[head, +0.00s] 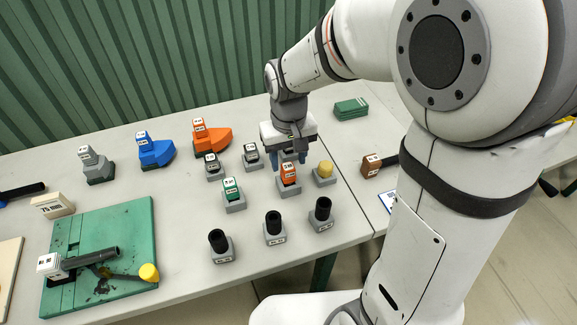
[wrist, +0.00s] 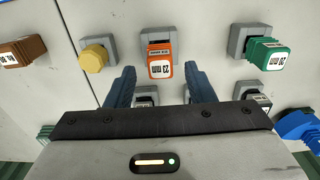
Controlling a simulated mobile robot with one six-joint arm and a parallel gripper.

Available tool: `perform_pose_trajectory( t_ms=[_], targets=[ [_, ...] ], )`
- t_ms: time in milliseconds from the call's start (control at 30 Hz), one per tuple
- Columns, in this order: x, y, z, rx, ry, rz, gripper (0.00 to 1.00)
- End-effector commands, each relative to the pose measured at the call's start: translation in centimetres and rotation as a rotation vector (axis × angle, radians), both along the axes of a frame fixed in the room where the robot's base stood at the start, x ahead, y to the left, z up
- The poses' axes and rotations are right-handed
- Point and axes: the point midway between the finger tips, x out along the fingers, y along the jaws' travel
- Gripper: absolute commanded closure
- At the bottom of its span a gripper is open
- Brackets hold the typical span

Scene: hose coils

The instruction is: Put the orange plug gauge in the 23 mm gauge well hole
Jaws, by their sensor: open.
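The orange plug gauge (head: 289,174) stands upright in a grey square holder on the table. In the wrist view, the orange plug gauge (wrist: 158,64) has a white top label that appears to read 23 mm. My gripper (head: 290,158) is open, with its blue fingers pointing down just behind the gauge in the head view. In the wrist view, my gripper (wrist: 160,72) has a finger on either side of the gauge's near edge, apart from it. Three black-topped wells on grey bases stand at the front: left (head: 219,244), middle (head: 274,228) and right (head: 321,214). Their size labels are unreadable.
A green gauge (head: 232,190) stands left of the orange one, and a yellow-capped piece (head: 324,173) right. Bare table separates the wells from the gauges.

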Motion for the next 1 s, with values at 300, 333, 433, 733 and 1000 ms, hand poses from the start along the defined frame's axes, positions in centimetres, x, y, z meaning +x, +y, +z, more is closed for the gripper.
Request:
perform_pose_trajectory(
  t_ms=[300, 333, 433, 733, 1000],
  targets=[
    [0.1, 0.1, 6.3, 0.001, -0.004, 0.001, 0.51],
    [0.0, 0.1, 6.7, 0.001, -0.003, 0.001, 0.51],
    [0.0, 0.0, 7.5, 0.0, -0.001, 0.001, 0.51],
    [-1.6, -2.4, 8.5, 0.01, -0.037, -0.043, 0.51],
    [-8.4, -9.6, 8.6, 0.032, -0.174, -0.198, 0.51]
  ],
)
